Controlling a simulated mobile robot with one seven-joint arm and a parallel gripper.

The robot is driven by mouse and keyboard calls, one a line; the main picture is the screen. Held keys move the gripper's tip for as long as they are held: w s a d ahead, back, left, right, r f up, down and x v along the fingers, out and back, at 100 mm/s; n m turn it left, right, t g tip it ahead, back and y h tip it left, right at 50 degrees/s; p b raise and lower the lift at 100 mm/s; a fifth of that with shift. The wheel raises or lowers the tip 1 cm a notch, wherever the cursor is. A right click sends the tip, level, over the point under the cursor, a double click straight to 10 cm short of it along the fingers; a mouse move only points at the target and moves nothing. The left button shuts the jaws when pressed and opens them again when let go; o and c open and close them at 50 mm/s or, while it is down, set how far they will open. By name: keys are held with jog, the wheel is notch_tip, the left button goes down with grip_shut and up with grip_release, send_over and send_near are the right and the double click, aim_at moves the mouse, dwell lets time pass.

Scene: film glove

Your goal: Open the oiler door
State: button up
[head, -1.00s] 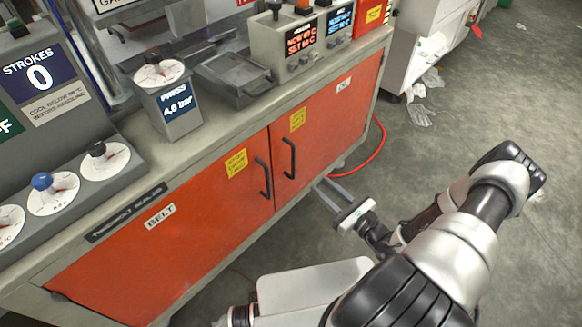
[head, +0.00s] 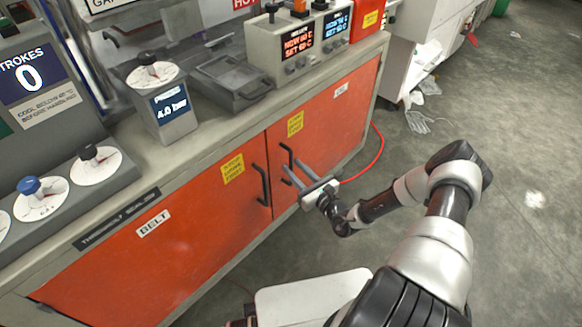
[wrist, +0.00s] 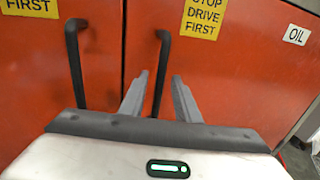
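The oiler door is the right red cabinet door (head: 335,125), shut, with a small "OIL" label (wrist: 296,35) at its upper right in the wrist view. Its black upright handle (wrist: 162,58) is near the door's left edge. My gripper (head: 291,168) is open in front of this handle. In the wrist view the fingers of my gripper (wrist: 160,78) stand either side of the handle's lower part, with gaps showing. I cannot tell whether the fingertips reach around it in depth. Part of the handle is hidden by the fingers in the head view.
The left red door (head: 150,245), labelled "BELT", is shut, and its black handle (head: 263,185) is just left of my gripper. A worktop with gauges and a pressure box (head: 165,105) overhangs the doors. A red hose (head: 372,165) curves on the floor to the right.

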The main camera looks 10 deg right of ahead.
jog(key=shift+x, duration=1.15)
grip_shut()
jog(key=shift+s+d, duration=0.1)
